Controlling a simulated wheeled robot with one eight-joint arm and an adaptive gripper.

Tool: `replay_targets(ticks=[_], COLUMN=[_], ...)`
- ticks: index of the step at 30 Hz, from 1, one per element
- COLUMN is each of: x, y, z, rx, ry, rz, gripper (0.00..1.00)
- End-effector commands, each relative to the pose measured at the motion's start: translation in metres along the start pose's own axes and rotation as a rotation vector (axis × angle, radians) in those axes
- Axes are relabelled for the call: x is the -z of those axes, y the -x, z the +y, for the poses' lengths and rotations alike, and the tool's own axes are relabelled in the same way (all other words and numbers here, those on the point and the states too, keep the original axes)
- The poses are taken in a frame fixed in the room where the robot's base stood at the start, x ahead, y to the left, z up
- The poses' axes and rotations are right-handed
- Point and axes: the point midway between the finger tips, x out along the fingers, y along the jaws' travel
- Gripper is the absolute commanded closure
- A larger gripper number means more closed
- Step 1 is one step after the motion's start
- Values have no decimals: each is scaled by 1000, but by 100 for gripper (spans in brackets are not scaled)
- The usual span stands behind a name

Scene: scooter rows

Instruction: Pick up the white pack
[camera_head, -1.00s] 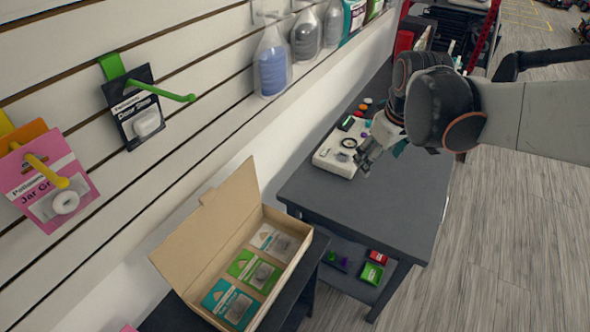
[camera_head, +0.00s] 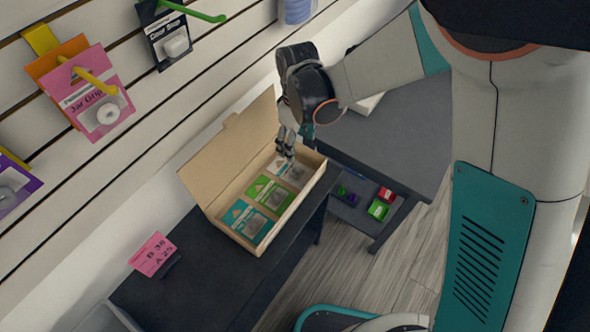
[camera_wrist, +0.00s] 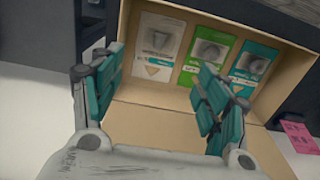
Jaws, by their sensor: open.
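The white pack (camera_head: 290,170) lies in an open cardboard box (camera_head: 225,229), at the end of a row of packs nearest the grey table. In the wrist view the white pack (camera_wrist: 160,43) is at the left of the row, flat and uncovered. My gripper (camera_head: 287,155) is over that end of the box and partly hides the pack in the head view. In the wrist view my gripper (camera_wrist: 162,88) has its two teal fingers wide apart, with nothing between them. The gap to the pack is hard to judge.
A green pack (camera_head: 267,193) and a teal pack (camera_head: 248,220) lie beside the white one. The box's raised lid (camera_head: 230,150) stands along the wall side. A pink price card (camera_head: 152,254) stands on the dark shelf. Packs hang on wall hooks above.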

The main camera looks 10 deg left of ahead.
Motion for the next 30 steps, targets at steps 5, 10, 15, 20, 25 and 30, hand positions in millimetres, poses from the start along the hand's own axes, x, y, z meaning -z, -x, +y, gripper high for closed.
replay_targets(ticks=[5,10,15,20,25,30], x=[0,0,0,1,4,3], y=[-39,-64,-73,-84,-109,-125], z=[1,1,1,1,2,2], rx=[0,-1,-1,-1,-1,0], ry=[-1,-2,-2,-2,-2,-2], rz=[1,1,1,1,2,1], gripper=[32,32,32,32,32,32])
